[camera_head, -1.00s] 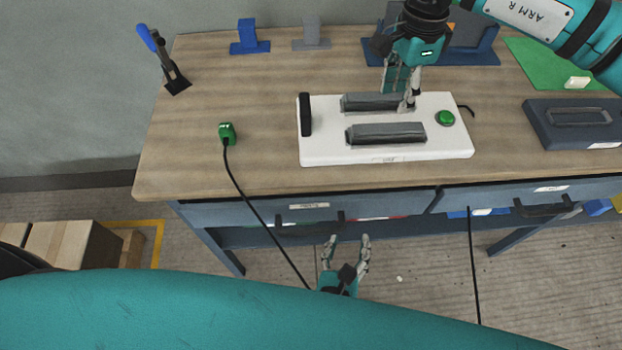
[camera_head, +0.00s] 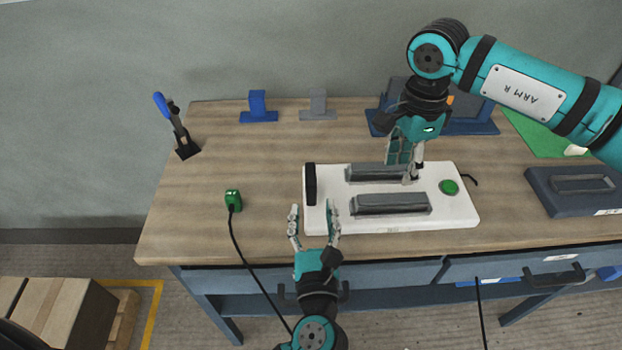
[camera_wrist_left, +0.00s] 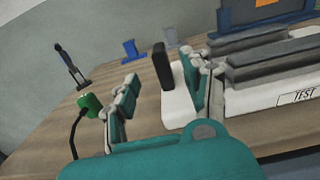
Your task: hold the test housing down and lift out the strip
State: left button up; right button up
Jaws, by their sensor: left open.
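The white test housing (camera_head: 460,212) lies flat on the bench, with two long grey blocks, a black upright handle and a green button on top. Its TEST label shows in the left wrist view (camera_wrist_left: 298,97). My left gripper (camera_head: 313,208) is open and empty at the housing's left front corner, its right finger overlapping the housing in the picture. In its wrist view the black handle (camera_wrist_left: 162,66) stands beyond the fingers. My right gripper (camera_head: 408,172) is at the right end of the rear grey block (camera_head: 368,173). Its grip is unclear. I cannot make out a separate strip.
A green plug-like piece (camera_head: 233,200) with a black cable lies left of my left gripper. A blue-handled tool (camera_head: 172,122), blue (camera_head: 258,108) and grey (camera_head: 318,106) stands line the back. A dark case (camera_head: 575,192) sits right.

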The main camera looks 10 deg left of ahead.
pick_arm(q)
jog(key=x, duration=0.9)
jog(key=shift+w+a, duration=0.15)
jog(key=shift+w, duration=0.2)
grip_shut()
pick_arm(e)
jog(key=o, duration=0.3)
jog(key=shift+a+r, duration=0.1)
jog(key=shift+r, duration=0.2)
jog(key=shift+o, duration=0.3)
jog(key=shift+s+r+m, duration=0.2)
jog(key=shift+r+m, duration=0.4)
jog(key=shift+r, duration=0.3)
send_over(393, 197)
jog(key=f, duration=0.6)
jog(key=shift+s+a, duration=0.1)
jog(key=shift+s, duration=0.15)
jog(key=shift+w+f, duration=0.2)
jog(key=shift+f, duration=2.55)
jog(key=shift+c, duration=0.2)
